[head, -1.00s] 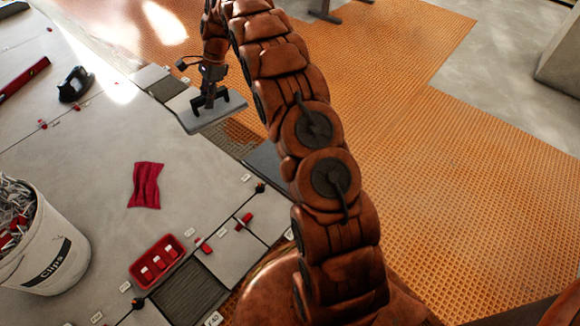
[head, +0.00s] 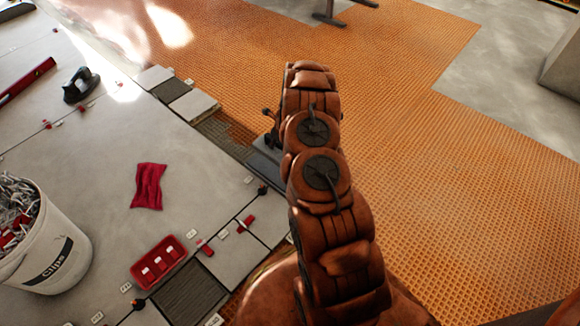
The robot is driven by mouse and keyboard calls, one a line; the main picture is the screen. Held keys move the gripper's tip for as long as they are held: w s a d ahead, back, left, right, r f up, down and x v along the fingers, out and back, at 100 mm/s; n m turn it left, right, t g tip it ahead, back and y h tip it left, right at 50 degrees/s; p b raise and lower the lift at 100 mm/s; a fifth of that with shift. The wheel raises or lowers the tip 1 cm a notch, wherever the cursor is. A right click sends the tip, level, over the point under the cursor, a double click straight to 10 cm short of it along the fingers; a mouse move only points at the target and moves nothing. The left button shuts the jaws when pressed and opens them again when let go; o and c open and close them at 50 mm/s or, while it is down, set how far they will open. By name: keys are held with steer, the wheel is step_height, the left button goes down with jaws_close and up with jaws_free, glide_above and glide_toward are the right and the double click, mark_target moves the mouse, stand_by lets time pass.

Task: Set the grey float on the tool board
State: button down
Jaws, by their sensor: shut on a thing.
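My gripper (head: 272,139) is mostly hidden behind my own arm, with only its left part showing in the head view. It is shut on the grey float (head: 262,157), whose flat plate shows only at its left side. The float is at the dark tool board (head: 256,172), which lies beside the right edge of the tiled floor. My arm covers the right part of both. I cannot tell whether the float touches the board or is just above it.
A white clips bucket (head: 50,258), a red cloth (head: 148,186), a red tray (head: 159,262) and a black tool (head: 80,85) stand on the grey tiles at the left. Orange matting (head: 430,170) to the right is clear.

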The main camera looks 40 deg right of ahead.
step_height(320, 180, down, 10)
steer(key=b, duration=0.4)
steer(key=shift+r+b, duration=0.15)
steer(key=shift+b, duration=0.15)
steer(key=c, duration=1)
jaws_free()
